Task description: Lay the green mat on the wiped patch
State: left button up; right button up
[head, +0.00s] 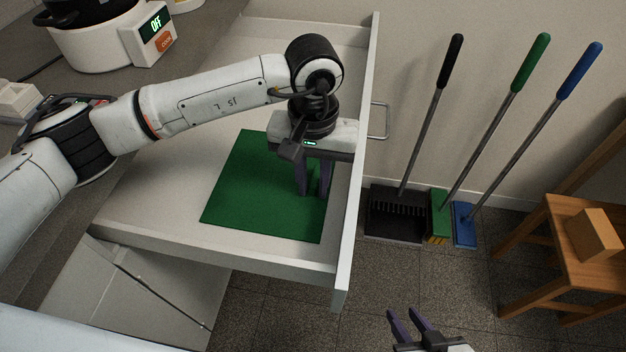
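The green mat (248,185) lies flat in the open pale drawer (150,210), towards its front. My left gripper (312,196) points down over the mat's right part, near the drawer front. Its dark fingers stand a little apart with nothing visible between them; whether the tips touch the mat I cannot tell. My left arm crosses above the drawer and hides some of it. My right gripper (403,312) is at the bottom edge, outside the drawer above the floor, open and empty. I cannot make out a wiped patch.
A cooker reading OFF (155,22) stands on the counter at upper left. A black dustpan (395,215), a green brush (439,217) and a blue one (465,225) lean by the wall. A wooden chair (570,235) bearing a box (594,235) is at right.

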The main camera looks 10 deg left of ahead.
pick_arm(q)
jog(key=shift+o, duration=0.6)
jog(key=shift+r, duration=0.1)
jog(key=shift+r, duration=0.2)
notch_tip(320, 180, up, 12)
jog(key=shift+d+f, duration=0.1)
